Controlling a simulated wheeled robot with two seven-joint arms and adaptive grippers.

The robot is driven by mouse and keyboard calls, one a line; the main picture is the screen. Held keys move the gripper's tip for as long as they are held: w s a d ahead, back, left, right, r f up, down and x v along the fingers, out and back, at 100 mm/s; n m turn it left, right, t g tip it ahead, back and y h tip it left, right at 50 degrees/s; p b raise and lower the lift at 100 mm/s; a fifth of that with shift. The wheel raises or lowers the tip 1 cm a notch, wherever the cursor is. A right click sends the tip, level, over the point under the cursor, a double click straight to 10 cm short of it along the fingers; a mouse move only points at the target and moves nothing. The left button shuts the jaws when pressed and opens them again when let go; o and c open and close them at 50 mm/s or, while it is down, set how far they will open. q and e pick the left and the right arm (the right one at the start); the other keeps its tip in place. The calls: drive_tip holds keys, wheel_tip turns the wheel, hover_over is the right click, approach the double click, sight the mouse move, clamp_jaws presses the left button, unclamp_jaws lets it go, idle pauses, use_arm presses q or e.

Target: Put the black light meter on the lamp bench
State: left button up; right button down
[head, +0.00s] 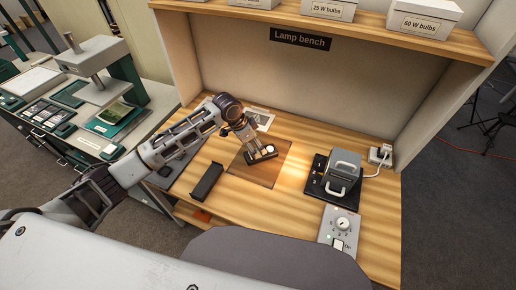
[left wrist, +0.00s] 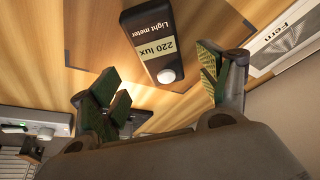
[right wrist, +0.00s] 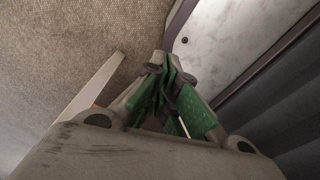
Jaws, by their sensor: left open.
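The black light meter (head: 262,157) lies on a brown square mat (head: 262,178) on the wooden lamp bench (head: 373,235). In the left wrist view the light meter (left wrist: 146,22) shows a "220 lux" label and a white dome. My left gripper (head: 250,143) is just above the meter, its tip overlapping it in the head view. In the left wrist view my left gripper (left wrist: 163,90) is open, with fingers apart and the dome end between them and farther off. My right gripper (right wrist: 172,85) shows only in its wrist view, pads together and empty, away from the bench.
A black oblong holder (head: 207,182) lies left of the mat. A grey lamp device (head: 342,172) on a black base and a control box (head: 340,228) stand to the right. A shelf (head: 390,32) with bulb boxes overhangs the bench. A print (head: 262,118) lies behind.

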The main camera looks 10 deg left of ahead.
use_arm(q)
drive_tip(key=v, duration=0.6)
use_arm(e)
drive_tip(key=shift+a, duration=0.8)
drive_tip(key=shift+d, duration=0.85)
drive_tip(key=shift+a, duration=0.1)
drive_tip(key=shift+a, duration=0.85)
drive_tip(key=shift+d, duration=0.1)
